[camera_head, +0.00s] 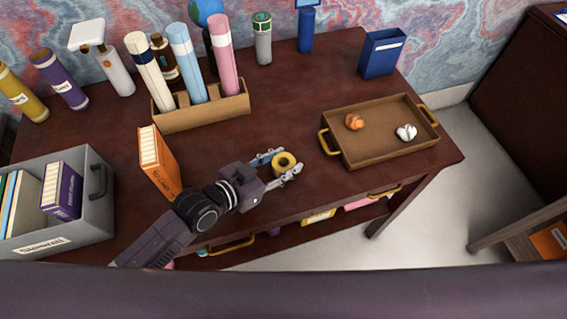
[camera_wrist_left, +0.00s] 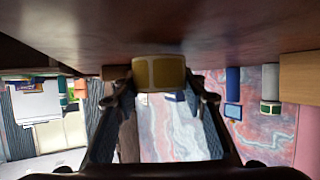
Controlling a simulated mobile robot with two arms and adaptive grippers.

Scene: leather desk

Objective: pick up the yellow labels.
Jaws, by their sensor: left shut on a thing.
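A yellow roll of labels (camera_head: 285,162) shows in the head view near the middle of the desk. My left gripper (camera_head: 282,166) has its fingers on both sides of the roll and is shut on it. In the left wrist view the yellow labels (camera_wrist_left: 158,73) sit between the fingertips of my left gripper (camera_wrist_left: 158,85), seen close to the dark desk surface. I cannot tell whether the roll touches the desk. My right gripper is not in view.
A brown tray (camera_head: 385,157) with an orange and a white crumpled thing stands right of my left gripper. An orange book (camera_head: 158,160) stands to its left. A wooden holder (camera_head: 205,112) with tubes stands behind. A grey bin (camera_head: 98,205) is at the far left.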

